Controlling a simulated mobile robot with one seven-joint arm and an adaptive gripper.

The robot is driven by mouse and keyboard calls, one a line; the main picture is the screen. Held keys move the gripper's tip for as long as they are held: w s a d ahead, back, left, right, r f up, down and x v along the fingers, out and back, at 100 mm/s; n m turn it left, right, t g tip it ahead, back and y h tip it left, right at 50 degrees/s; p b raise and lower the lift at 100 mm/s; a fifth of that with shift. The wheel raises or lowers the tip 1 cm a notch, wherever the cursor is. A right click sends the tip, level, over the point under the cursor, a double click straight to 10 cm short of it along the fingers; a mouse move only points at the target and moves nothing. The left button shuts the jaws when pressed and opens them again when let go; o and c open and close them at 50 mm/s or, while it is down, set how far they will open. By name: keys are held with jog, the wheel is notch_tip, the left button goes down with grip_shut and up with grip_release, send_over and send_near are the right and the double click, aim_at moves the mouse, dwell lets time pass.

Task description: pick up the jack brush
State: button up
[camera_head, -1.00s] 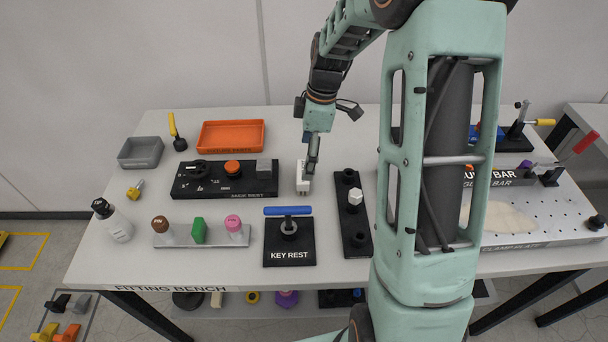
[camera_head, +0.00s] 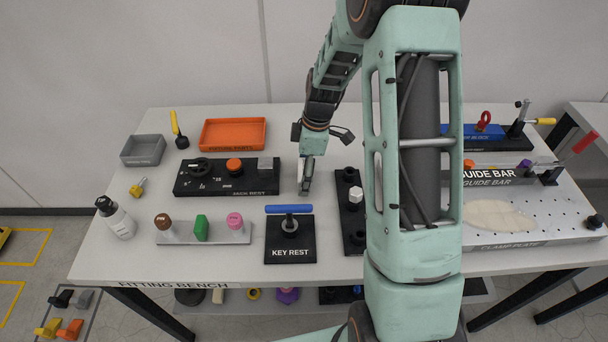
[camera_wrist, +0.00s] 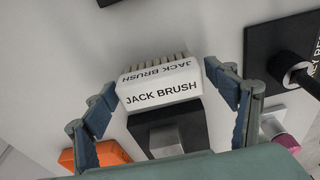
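The jack brush (camera_wrist: 160,88) is a white block with black "JACK BRUSH" lettering and a row of pale bristles. In the wrist view it lies between the two fingers of my gripper (camera_wrist: 160,82), with a narrow gap visible beside each fingertip. My gripper is open around it, and I see no clear contact. In the head view my gripper (camera_head: 305,188) is low over the bench, just right of the jack rest, and hides most or all of the brush.
The black jack rest (camera_head: 210,187) is close on the left, the key rest (camera_head: 290,252) in front, and a black strip with a white hex piece (camera_head: 355,194) on the right. An orange tray (camera_head: 233,121) stands behind. Bare bench lies behind my gripper.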

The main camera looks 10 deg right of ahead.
jog(key=c, duration=0.9)
jog(key=shift+r, duration=0.1)
jog(key=shift+r, duration=0.5)
notch_tip(320, 180, up, 2)
jog(key=shift+r, duration=0.15)
jog(key=shift+s+d+r+b, duration=0.35)
jog(key=shift+s+d+r, duration=0.4)
jog(key=shift+s+r, duration=1.15)
jog(key=shift+s+d+r+b, duration=0.4)
jog(key=shift+s+d+r, duration=0.65)
jog(key=shift+s, duration=1.5)
jog(key=shift+s+d+r+b, duration=0.35)
jog(key=shift+s+d+r, duration=0.1)
jog(key=shift+s+r, duration=1.6)
jog(key=shift+s+f, duration=0.15)
jog(key=shift+f, duration=0.05)
